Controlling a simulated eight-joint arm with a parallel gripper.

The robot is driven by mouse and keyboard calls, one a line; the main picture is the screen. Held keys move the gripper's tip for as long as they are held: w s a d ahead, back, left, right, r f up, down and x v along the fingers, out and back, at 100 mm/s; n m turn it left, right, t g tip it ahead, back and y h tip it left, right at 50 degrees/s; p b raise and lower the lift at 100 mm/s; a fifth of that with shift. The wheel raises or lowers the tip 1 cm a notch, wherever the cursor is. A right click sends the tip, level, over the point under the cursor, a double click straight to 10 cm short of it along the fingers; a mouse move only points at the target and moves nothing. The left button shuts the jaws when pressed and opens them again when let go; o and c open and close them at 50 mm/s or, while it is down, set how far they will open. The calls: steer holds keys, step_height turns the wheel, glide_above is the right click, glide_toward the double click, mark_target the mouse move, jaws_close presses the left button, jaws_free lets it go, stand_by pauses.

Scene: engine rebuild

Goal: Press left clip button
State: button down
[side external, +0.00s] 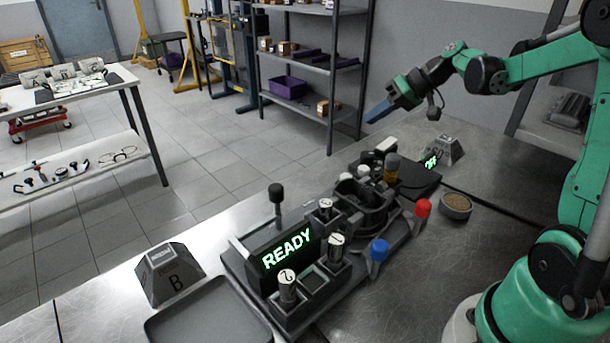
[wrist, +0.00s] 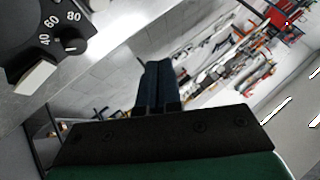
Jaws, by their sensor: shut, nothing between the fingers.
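The engine fixture (side external: 235,262) stands on the metal bench with a lit sign reading READY (side external: 288,248). A blue-capped knob (side external: 379,249) and a red-capped knob (side external: 423,208) stand along its right side. No part is labelled as the left clip button, and I cannot tell which one it is. My gripper (side external: 376,113) is raised above the far end of the bench, well apart from the fixture. In the wrist view its two dark blue fingers (wrist: 158,85) are together with nothing between them.
A black dial (wrist: 45,38) marked 40, 60, 80 shows in the wrist view. Several numbered cylinders (side external: 287,286) and a black-knobbed lever (side external: 276,193) rise from the fixture.

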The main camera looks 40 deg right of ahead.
mark_target(368, 169)
steer(key=shift+f, duration=4.3)
steer(key=shift+f, duration=0.1)
steer(key=shift+f, duration=0.3)
steer(key=shift+f, duration=0.45)
steer(key=shift+r, duration=0.9)
steer(key=shift+r, duration=2.5)
steer(key=shift+a, duration=0.1)
